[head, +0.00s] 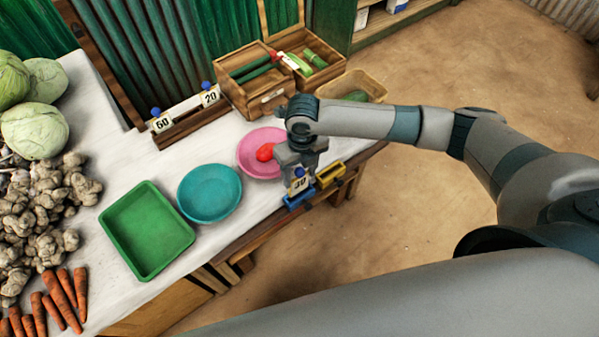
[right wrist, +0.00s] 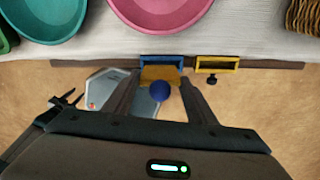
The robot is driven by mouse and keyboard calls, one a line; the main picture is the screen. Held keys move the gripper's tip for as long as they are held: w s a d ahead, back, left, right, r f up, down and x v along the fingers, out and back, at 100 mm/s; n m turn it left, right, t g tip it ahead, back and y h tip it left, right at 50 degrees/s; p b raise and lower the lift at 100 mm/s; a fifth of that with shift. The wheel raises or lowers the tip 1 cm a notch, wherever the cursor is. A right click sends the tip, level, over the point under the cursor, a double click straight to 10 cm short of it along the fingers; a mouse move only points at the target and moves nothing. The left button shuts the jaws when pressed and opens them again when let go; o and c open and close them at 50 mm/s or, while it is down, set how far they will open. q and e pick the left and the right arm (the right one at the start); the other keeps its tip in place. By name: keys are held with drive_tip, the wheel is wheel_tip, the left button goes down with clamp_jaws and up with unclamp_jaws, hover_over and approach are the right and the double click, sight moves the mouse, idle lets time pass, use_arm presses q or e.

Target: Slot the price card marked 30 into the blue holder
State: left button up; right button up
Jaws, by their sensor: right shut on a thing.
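The price card marked 30 (head: 299,184) has a blue knob (head: 299,172) on top. My right gripper (head: 298,163) is shut on it and holds it at the table's front edge. The blue holder (head: 299,199) is right below the card in the head view. In the right wrist view, the blue holder (right wrist: 160,58) shows just beyond the fingers, with the card (right wrist: 160,74) and knob (right wrist: 160,91) between them. I cannot tell whether the card's lower edge is inside the holder. What seems my left gripper (right wrist: 68,98) shows at the left there, its prongs apart.
A yellow holder (head: 330,175) sits right beside the blue one. A pink bowl (head: 250,160) with a red item, a teal bowl (head: 209,193) and a green tray (head: 147,231) stand nearby. Cards 60 (head: 162,124) and 20 (head: 210,97) stand in a wooden rack behind.

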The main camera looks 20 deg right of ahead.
drive_tip(key=shift+f, duration=0.25)
idle(0.3)
drive_tip(key=shift+a+f+b, duration=0.1)
drive_tip(key=shift+f+b, duration=0.6)
drive_tip(key=shift+f, duration=0.5)
